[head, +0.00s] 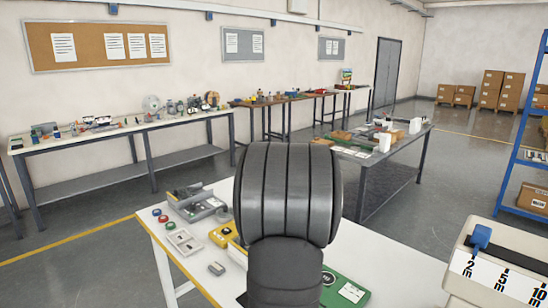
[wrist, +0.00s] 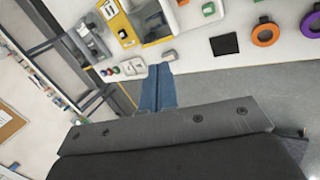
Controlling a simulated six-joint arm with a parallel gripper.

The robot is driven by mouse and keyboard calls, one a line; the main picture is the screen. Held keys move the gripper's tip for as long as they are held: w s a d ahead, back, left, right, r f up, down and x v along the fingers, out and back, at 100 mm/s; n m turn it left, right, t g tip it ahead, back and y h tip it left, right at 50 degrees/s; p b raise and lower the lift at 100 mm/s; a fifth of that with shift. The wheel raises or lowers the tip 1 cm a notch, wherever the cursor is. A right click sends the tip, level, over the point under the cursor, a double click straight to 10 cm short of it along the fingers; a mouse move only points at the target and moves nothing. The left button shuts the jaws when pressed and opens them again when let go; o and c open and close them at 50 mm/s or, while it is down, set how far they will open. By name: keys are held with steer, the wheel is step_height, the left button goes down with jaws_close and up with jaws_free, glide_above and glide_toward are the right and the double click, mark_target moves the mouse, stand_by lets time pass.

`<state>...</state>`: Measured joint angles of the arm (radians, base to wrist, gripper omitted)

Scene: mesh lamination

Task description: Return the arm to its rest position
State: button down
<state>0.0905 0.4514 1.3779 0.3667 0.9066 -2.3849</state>
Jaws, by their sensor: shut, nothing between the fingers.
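My gripper (wrist: 159,70) shows in the wrist view as two blue fingers pressed together with nothing between them. Its fingertips are near the edge of the white worktable (wrist: 205,52), and I cannot tell their height from it. In the head view my grey arm stands large in the middle and hides part of the white worktable (head: 385,262). My gripper does not show in that view.
On the worktable are a grey device (head: 198,203), a yellow container (head: 222,235), a pale tray (head: 184,242) and a green item (head: 343,291). A marked machine (head: 500,262) stands at right.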

steer(key=s+d+r+n+h, duration=0.1)
steer(key=s+d+r+n, duration=0.1)
steer(key=s+r, duration=0.1)
steer(key=shift+s+d+r+g+h, duration=0.25)
steer(key=shift+r+g+h, duration=0.15)
steer(key=shift+r, duration=0.25)
steer(key=c, duration=1.2)
jaws_free()
steer(key=shift+a, duration=0.2)
steer(key=o, duration=1.1)
steer(key=shift+n+g+h, duration=0.3)
steer(key=shift+g+h, duration=0.2)
steer(key=shift+h, duration=0.2)
steer(key=a, duration=0.1)
steer(key=s+a, duration=0.1)
steer(key=a, duration=0.3)
steer(key=shift+s+a+f, duration=0.2)
steer(key=shift+a+f, duration=0.05)
steer(key=shift+f, duration=0.1)
steer(key=shift+o, duration=0.5)
steer(key=s+a+h, duration=0.2)
steer(key=a+h, duration=0.1)
steer(key=a, duration=0.3)
steer(key=shift+s+a+r, duration=0.2)
steer(key=shift+a+r, duration=0.1)
steer(key=x, duration=0.9)
steer(key=shift+f, duration=0.35)
steer(key=shift+d, duration=0.15)
steer(key=v, duration=1)
